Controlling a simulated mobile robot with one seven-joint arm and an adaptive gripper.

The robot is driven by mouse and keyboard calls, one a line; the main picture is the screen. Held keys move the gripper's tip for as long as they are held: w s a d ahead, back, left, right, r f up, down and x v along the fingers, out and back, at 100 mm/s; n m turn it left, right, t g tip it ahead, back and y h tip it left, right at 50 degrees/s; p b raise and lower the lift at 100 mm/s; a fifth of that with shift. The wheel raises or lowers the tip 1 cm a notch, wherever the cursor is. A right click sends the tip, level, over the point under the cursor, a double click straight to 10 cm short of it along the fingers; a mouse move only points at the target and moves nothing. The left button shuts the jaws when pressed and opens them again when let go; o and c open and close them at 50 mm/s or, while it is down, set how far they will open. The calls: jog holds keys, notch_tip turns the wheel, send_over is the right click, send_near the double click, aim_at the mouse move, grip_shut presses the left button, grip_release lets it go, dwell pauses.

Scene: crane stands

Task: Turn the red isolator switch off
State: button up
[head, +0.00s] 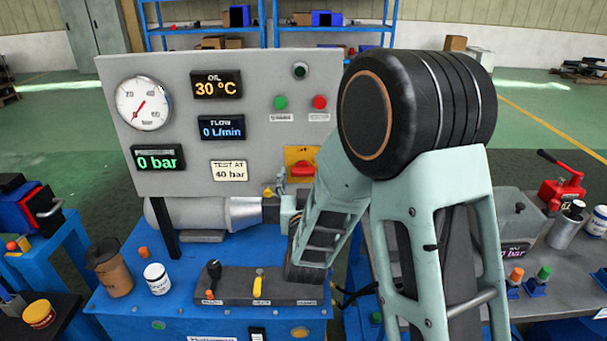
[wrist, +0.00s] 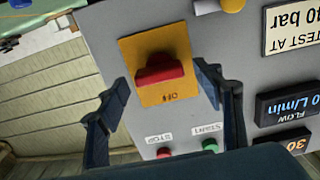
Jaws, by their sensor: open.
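The red isolator switch (head: 302,170) sits on a yellow plate (head: 296,153) at the lower right of the grey panel, partly behind my arm. In the wrist view, which is upside down, the red switch (wrist: 160,68) shows as a bar lying roughly across its yellow plate (wrist: 180,45). The word OFF is on the plate beside the bar. My gripper (wrist: 163,84) is open, with one finger on each side of the plate in that view. The fingers look apart from the switch. In the head view my arm hides much of the gripper.
Green (head: 280,103) and red (head: 320,102) push buttons are on the panel (head: 225,60). A black-handled lever (head: 214,270) and a yellow lever (head: 258,282) stand on the blue bench (head: 120,303).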

jog(key=shift+w, duration=0.25)
jog(key=c, duration=1.2)
jog(key=shift+o, duration=0.2)
